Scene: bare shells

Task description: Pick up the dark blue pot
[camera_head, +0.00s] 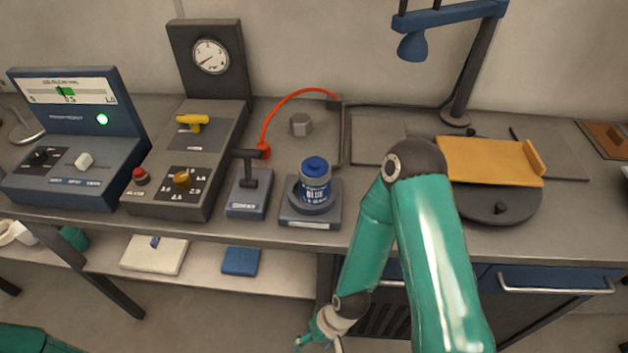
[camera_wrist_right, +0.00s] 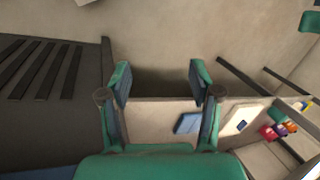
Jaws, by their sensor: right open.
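The dark blue pot (camera_head: 315,182) stands upright in a grey round holder on a square base (camera_head: 310,213), near the front edge of the workbench. It has a lid and a white-lettered label. My right gripper (camera_head: 320,340) hangs low in front of the bench, well below the pot and apart from it. In the right wrist view the right gripper (camera_wrist_right: 160,80) is open, with nothing between its fingers. The pot is not in that view. My left gripper is not in view.
A small lever box (camera_head: 247,200) stands left of the pot, with control panels (camera_head: 180,165) farther left. A red cable (camera_head: 290,103) arches behind. My right arm covers bench right of the pot. A round turntable (camera_head: 500,208) and lamp (camera_head: 455,115) stand farther right. The lower shelf (camera_head: 205,270) holds flat items.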

